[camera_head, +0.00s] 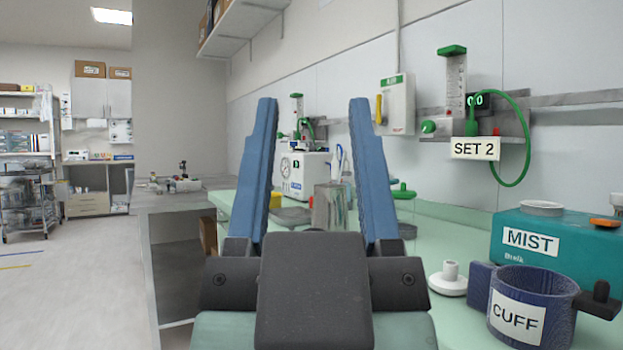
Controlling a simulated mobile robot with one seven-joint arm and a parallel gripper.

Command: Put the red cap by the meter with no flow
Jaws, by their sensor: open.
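My gripper (312,104) is open and empty, its two blue fingers pointing up and away in the middle of the view. A flow meter (455,82) with a green top is on the right wall, above a "SET 2" label (474,149). An orange cap-like piece (605,222) is on the teal "MIST" box (556,250).
A blue "CUFF" holder (531,305) and a white knobbed disc (448,280) are at the near right of the pale green counter (450,235). A white device with a gauge (303,175) and a metal canister (330,207) stand behind my fingers. Open floor (80,290) is at left.

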